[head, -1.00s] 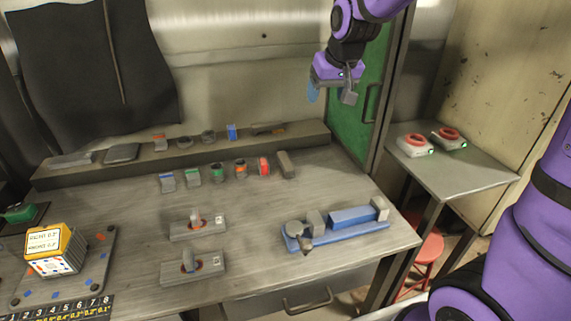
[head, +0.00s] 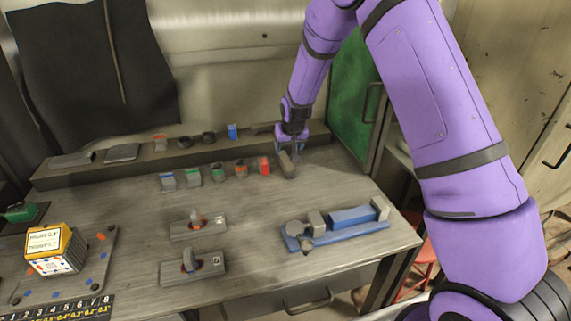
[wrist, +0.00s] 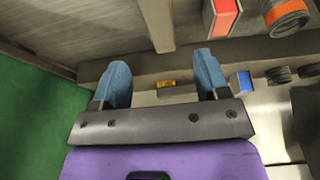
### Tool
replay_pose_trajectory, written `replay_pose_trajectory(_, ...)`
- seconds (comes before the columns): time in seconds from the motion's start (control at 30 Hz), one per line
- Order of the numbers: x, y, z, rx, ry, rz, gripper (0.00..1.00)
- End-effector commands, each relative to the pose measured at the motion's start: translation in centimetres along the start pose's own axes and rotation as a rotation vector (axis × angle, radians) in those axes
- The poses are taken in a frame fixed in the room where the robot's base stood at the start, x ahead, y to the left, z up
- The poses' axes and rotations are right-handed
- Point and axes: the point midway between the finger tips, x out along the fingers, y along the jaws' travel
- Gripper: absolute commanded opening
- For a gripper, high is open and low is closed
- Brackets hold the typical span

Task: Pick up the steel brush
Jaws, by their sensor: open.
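I cannot tell for certain which piece is the steel brush. A slim, low piece (head: 262,128) lies on the raised back ledge; the wrist view shows a small piece with a yellow-orange part (wrist: 167,84) between my fingers, partly hidden by my gripper body. A grey-brown upright block (head: 287,165) stands at the right end of the front row; it shows as a bar (wrist: 157,22) beyond my fingertips in the wrist view. My gripper (head: 293,153) is open and empty, low over the back right of the bench. Its blue fingers (wrist: 160,75) are spread apart.
A red block (head: 264,166) stands just left of my gripper, with several small parts in its row. A blue box (head: 232,131) is on the ledge (head: 90,172). A blue fixture (head: 340,230) lies front right. A green panel (head: 350,95) rises close at right.

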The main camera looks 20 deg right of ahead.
Motion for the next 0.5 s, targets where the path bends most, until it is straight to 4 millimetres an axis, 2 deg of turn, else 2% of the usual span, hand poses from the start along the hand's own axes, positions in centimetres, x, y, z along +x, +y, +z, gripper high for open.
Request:
replay_pose_trajectory(0.2,3.2,0.1,0.0,0.001,-0.002,0.001,0.68)
replay_pose_trajectory(0.5,5.2,0.1,0.0,0.001,-0.001,0.0,0.68)
